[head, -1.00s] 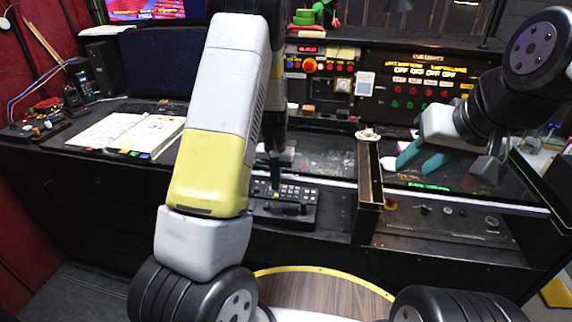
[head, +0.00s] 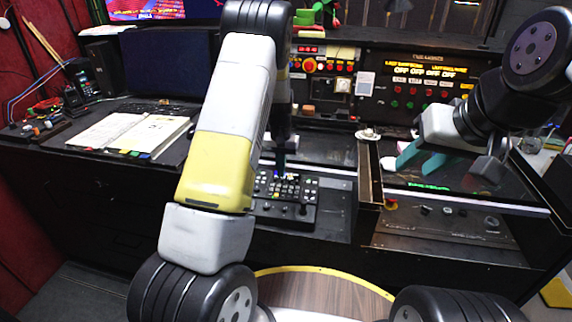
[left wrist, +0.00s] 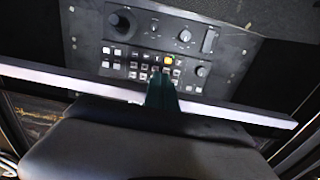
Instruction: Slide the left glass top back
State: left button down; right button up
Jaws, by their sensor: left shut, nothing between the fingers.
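The left glass top is a dark pane with a pale front edge strip (head: 325,170), lying over the console behind the exposed button panel (head: 285,198). In the left wrist view the strip (left wrist: 225,111) crosses the picture, with the panel (left wrist: 160,45) beyond it. My left gripper (head: 279,172) is shut and empty, pointing down at the strip; its teal fingers (left wrist: 162,92) overlap the strip in the left wrist view. I cannot tell whether they touch it. My left arm hides part of the pane. My right gripper (head: 415,164) is open and empty above the right glass top (head: 470,185).
A dark upright divider (head: 368,190) separates the two console bays. An open binder (head: 130,132) lies on the left desk. The back control panel (head: 420,90) stands behind. Knobs (head: 447,210) sit below the right pane's edge.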

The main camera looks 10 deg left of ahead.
pick_arm(q)
jog(key=shift+w, duration=0.95)
jog(key=shift+w+d, duration=0.15)
jog(key=shift+w, duration=4.35)
